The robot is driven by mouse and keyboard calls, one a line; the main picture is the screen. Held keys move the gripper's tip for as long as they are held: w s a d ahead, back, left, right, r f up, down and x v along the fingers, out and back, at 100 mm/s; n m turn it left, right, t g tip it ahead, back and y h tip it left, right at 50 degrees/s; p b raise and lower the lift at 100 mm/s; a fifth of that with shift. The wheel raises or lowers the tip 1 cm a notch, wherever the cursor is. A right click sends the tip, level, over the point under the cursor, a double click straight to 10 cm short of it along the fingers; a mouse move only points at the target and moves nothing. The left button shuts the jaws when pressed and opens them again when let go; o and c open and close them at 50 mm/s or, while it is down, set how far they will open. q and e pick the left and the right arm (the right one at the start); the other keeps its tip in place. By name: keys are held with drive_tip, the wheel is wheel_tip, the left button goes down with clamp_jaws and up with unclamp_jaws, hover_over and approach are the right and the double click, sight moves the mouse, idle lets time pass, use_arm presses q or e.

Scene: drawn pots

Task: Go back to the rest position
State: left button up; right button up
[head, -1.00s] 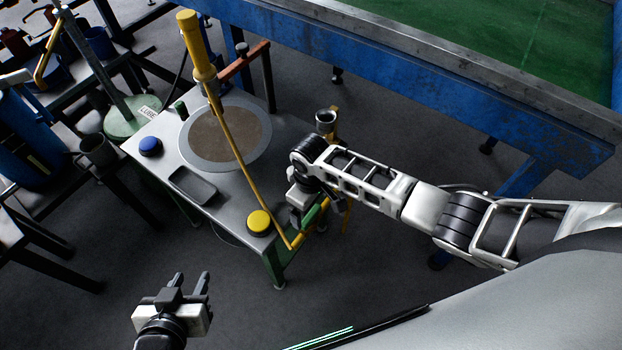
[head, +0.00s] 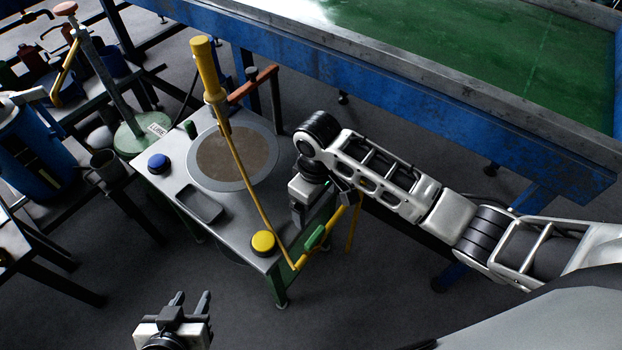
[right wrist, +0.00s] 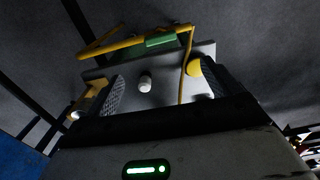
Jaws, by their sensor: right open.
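My right gripper (head: 301,214) hangs at the end of the right arm, over the right edge of the metal work table. In the right wrist view its two textured finger pads (right wrist: 163,88) stand apart with nothing held between them. My left gripper (head: 191,301) is at the bottom left of the head view, above the floor in front of the table. Its two fingers point up the picture, apart and empty.
The work table (head: 232,222) carries a round disc (head: 238,156), a blue button (head: 159,163), a yellow button (head: 263,242) and a tall yellow lever (head: 207,72). A yellow bar with a green grip (right wrist: 160,40) is near the right gripper. A blue-framed green table (head: 430,42) stands behind.

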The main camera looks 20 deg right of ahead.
drive_tip(key=s+a+f+m+t+y, duration=0.2)
drive_tip(key=s+a+f+t+y, duration=0.2)
drive_tip(key=s+f, duration=0.15)
drive_tip(key=s+d+r+m+t+h, duration=0.1)
drive_tip(key=s+d+m+t, duration=0.1)
drive_tip(key=s+d+t, duration=0.4)
drive_tip(key=shift+s+d+r+m, duration=0.35)
drive_tip(key=shift+s+d+m, duration=0.05)
drive_tip(key=shift+s+d, duration=0.4)
